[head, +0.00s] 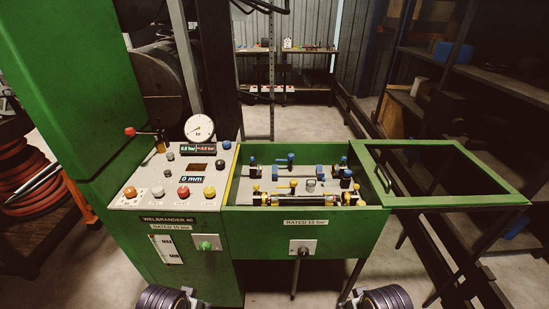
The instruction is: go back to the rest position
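Two dark, ribbed rounded parts of my own arms show at the bottom edge of the head view, one left of centre and one right of centre. No gripper fingers can be made out there, and both parts are apart from the machine. The green hose crimper has a control panel (178,182) with a dial gauge (199,128), coloured buttons and a red-knobbed lever (131,132). To its right is an open green tray (307,219) holding several fittings with blue and yellow knobs.
An open green frame (455,203) extends right of the tray. A tall green column (75,85) stands at the left, with a red hose coil (24,175) beyond it. Dark shelves (480,75) stand at the right. Concrete floor shows behind the machine.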

